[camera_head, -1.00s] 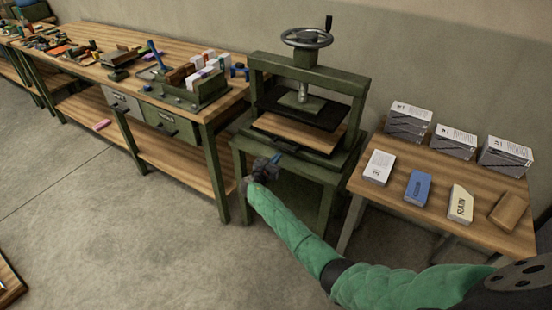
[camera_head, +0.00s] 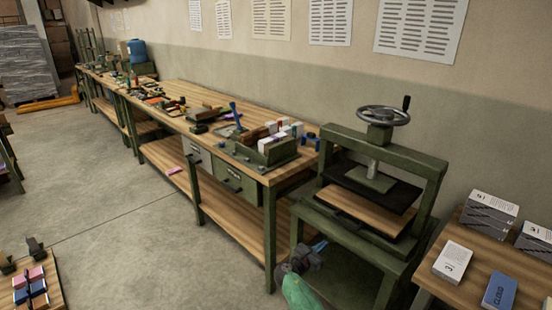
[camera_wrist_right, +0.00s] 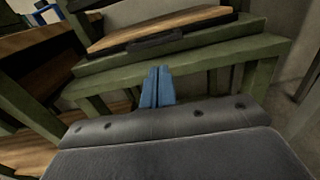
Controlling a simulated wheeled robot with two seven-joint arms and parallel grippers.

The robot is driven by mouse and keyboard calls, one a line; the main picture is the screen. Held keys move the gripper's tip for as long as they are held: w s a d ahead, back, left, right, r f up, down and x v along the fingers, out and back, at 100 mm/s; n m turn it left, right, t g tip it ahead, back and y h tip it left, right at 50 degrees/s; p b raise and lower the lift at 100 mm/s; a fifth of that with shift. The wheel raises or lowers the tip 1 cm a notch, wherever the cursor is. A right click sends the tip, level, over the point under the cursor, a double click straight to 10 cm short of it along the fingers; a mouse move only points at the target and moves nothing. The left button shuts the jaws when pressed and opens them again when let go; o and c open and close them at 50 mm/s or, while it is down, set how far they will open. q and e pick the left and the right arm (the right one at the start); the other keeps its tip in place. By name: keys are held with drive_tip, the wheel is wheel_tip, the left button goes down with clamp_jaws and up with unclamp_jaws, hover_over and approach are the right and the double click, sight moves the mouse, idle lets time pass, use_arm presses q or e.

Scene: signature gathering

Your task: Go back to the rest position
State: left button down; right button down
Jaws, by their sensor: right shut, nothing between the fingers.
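My right gripper (camera_head: 318,246) is in front of the green press stand, low in the head view, with its green-sleeved arm coming up from the bottom edge. In the right wrist view its blue fingers (camera_wrist_right: 157,88) are together with nothing between them. They point toward the stand's upper frame and look apart from it, though the exact gap is hard to tell. My left gripper is not in view.
The green press (camera_head: 376,175) with a handwheel stands right of the long workbench (camera_head: 165,90). A side table (camera_head: 450,290) with paper stacks (camera_head: 488,212) is at right. A low table (camera_head: 55,295) with small blocks is at lower left. Open concrete floor (camera_head: 110,215) lies between.

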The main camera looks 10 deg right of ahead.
drive_tip(key=w+a+f+m+g+y, duration=0.15)
drive_tip(key=a+f+m+y, duration=0.35)
drive_tip(key=m, duration=0.9)
drive_tip(key=s+a+f+m+g+y, duration=0.2)
drive_tip(key=s+a+f+m+y, duration=0.1)
drive_tip(key=s+f+m+y, duration=0.5)
drive_tip(key=s+f+g, duration=0.2)
drive_tip(key=s+f, duration=0.6)
drive_tip(key=s, duration=0.8)
drive_tip(key=s+f+g+y, duration=0.1)
drive_tip(key=s+f+g, duration=0.1)
drive_tip(key=s+f, duration=0.7)
drive_tip(key=s+f+m+g, duration=0.1)
drive_tip(key=s+f, duration=0.8)
drive_tip(key=s, duration=1.6)
drive_tip(key=shift+s+d+g+y, duration=0.2)
drive_tip(key=shift+d+g+y, duration=0.2)
drive_tip(key=shift+g, duration=0.15)
